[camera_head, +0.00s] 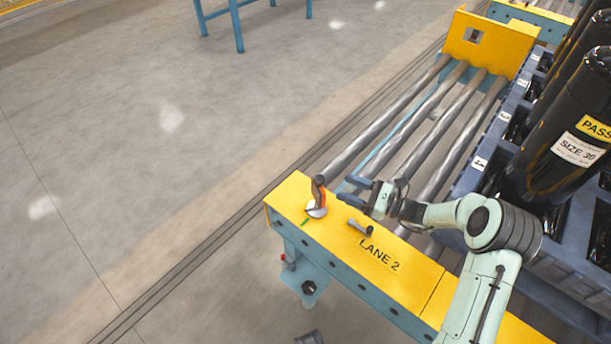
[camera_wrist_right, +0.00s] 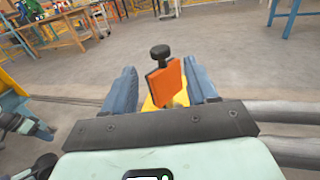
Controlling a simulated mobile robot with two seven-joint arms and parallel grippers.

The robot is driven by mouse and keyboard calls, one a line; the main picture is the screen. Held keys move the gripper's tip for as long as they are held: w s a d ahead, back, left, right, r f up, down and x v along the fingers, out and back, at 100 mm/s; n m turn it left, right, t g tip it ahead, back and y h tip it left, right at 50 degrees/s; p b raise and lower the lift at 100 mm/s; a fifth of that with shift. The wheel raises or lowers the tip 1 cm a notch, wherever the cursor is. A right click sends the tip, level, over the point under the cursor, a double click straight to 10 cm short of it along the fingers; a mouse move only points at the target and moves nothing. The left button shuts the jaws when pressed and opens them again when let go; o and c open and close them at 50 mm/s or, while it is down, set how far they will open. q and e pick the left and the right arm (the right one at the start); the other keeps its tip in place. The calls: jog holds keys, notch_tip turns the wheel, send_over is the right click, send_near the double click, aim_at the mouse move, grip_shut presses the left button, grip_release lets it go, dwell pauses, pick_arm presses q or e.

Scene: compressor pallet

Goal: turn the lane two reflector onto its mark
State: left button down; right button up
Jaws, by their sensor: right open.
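The lane two reflector (camera_head: 322,198) is a small upright piece with a dark knob on top and an orange face. It stands on a round metal base at the left end of the yellow LANE 2 beam (camera_head: 405,285). A short green mark (camera_head: 306,221) lies beside the base. My right gripper (camera_head: 346,190) is open, its blue fingers pointing at the reflector from the right, apart from it. In the wrist view the orange reflector plate (camera_wrist_right: 165,86) shows between the open fingers (camera_wrist_right: 162,85). A dark tip at the head view's bottom edge may be my left gripper (camera_head: 309,337).
A small grey handle-like part (camera_head: 359,228) is on the beam near the LANE 2 label. Steel rollers (camera_head: 385,135) run back to a yellow end plate (camera_head: 490,43). A blue pallet (camera_head: 478,163) with black compressors (camera_head: 560,150) stands right. Floor on the left is clear.

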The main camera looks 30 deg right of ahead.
aim_at(317, 177)
jog(key=b+x, duration=0.2)
jog(key=x, duration=0.8)
jog(key=shift+a+f, duration=0.1)
jog(key=shift+f, duration=0.05)
pick_arm(q)
jog(key=shift+g, duration=0.6)
jog(key=shift+s+a+f, duration=0.2)
jog(key=shift+s+f, duration=0.35)
jog(key=shift+f, duration=0.2)
jog(key=shift+s+a+f, duration=0.15)
jog(key=shift+s+f, duration=0.35)
jog(key=shift+f, duration=0.25)
jog(key=shift+s+a+f, duration=0.2)
jog(key=shift+s+f, duration=0.35)
jog(key=shift+f, duration=0.2)
pick_arm(e)
jog(key=shift+w+a, duration=0.4)
jog(key=shift+w, duration=0.1)
jog(key=c, duration=1)
